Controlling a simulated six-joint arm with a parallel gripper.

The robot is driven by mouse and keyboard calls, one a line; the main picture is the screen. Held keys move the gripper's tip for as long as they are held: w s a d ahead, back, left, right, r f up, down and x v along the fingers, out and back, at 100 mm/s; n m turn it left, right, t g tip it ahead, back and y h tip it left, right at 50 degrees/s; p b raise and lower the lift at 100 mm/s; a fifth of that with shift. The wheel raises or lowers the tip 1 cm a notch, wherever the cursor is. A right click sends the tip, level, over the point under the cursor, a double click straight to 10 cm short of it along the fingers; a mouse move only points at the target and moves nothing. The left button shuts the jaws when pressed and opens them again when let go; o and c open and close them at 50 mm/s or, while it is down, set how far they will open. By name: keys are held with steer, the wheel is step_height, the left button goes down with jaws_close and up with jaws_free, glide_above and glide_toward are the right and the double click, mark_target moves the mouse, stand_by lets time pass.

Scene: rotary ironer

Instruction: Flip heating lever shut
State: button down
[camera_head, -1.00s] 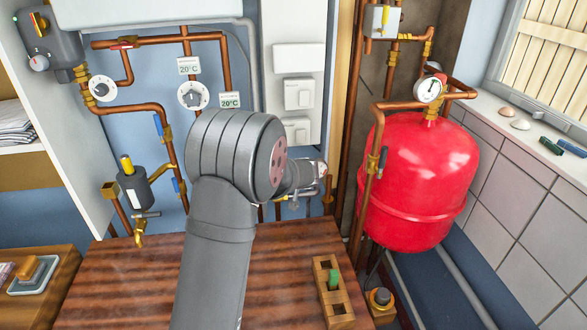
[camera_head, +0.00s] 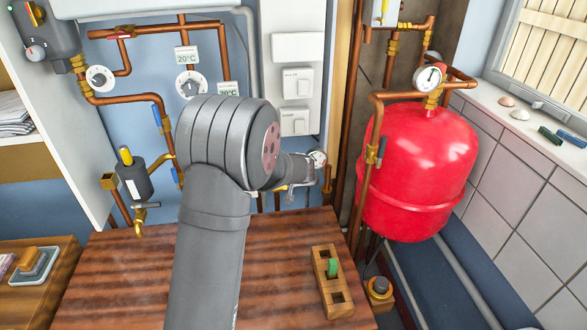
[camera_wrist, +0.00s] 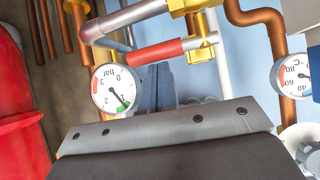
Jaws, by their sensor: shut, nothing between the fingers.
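In the wrist view, a lever with a red sleeve (camera_wrist: 155,52) runs almost level from a brass valve (camera_wrist: 203,45), tilted slightly up to the right. It lies crosswise to the pale pipe (camera_wrist: 222,75) below the valve. No label shows, so I cannot tell for certain that it is the heating lever. In the head view my arm hides the fingertips and this lever.
A pressure gauge (camera_wrist: 114,88) sits left of the lever and a temperature gauge (camera_wrist: 296,76) right. Copper pipes surround them. A red tank (camera_head: 415,165) stands right of my arm. Another red lever (camera_head: 119,37) is at upper left. A wooden block (camera_head: 328,280) stands on the counter (camera_head: 120,285).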

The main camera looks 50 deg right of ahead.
steer(key=shift+a+m+g, duration=0.15)
steer(key=shift+m+g, duration=0.35)
steer(key=shift+m, duration=0.1)
steer(key=a+m+g+h, duration=0.1)
steer(key=a+m+g, duration=0.5)
steer(key=m+g, duration=0.4)
steer(key=shift+s+m, duration=0.2)
steer(key=shift+m, duration=0.6)
steer(key=shift+f, duration=0.1)
